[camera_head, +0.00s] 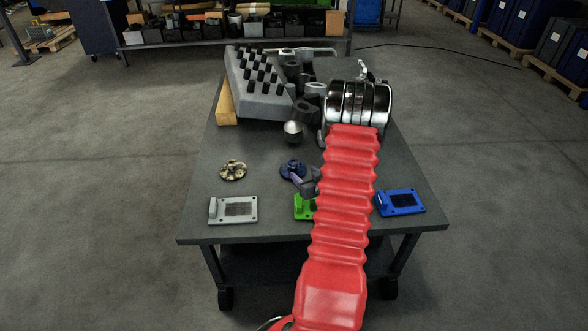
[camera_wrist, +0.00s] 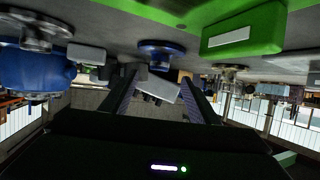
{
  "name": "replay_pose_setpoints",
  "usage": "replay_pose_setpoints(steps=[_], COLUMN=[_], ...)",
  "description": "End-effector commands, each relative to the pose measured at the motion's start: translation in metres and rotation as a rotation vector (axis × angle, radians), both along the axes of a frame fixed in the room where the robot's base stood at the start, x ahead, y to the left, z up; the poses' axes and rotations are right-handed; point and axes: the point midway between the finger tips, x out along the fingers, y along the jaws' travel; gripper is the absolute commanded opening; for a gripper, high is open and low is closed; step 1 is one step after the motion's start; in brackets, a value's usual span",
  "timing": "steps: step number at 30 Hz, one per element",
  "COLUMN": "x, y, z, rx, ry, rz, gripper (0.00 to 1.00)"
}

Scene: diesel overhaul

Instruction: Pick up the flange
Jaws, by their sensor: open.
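A dark blue flange (camera_head: 292,169) with a round base and raised hub lies on the table, left of my red-sleeved arm. A brassy flange (camera_head: 233,170) lies further left. My gripper (camera_head: 308,183) is low over the table, close to the blue flange and partly hidden by the sleeve. In the upside-down wrist view, my gripper (camera_wrist: 158,85) has its two fingers apart with nothing held. The blue flange (camera_wrist: 160,48) shows just beyond the fingertips, roughly midway between them. I cannot tell the exact gap.
A green plate (camera_head: 303,207) lies close to my gripper, partly hidden by the arm. A grey plate (camera_head: 233,210) and a blue plate (camera_head: 401,202) lie along the front edge. A grey block with pegs (camera_head: 258,85) and a shiny cylinder (camera_head: 358,103) stand behind.

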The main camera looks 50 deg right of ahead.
Motion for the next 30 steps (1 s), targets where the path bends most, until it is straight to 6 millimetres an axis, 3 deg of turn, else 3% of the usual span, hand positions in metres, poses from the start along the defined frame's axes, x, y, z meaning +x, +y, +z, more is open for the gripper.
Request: replay_pose_setpoints(steps=[13,30], x=[0.051,0.062], y=[-0.029,-0.036], z=[-0.024,-0.028], rx=[0.000,0.000], ry=[0.000,0.000], rz=[0.000,-0.001], gripper=[0.55,0.55])
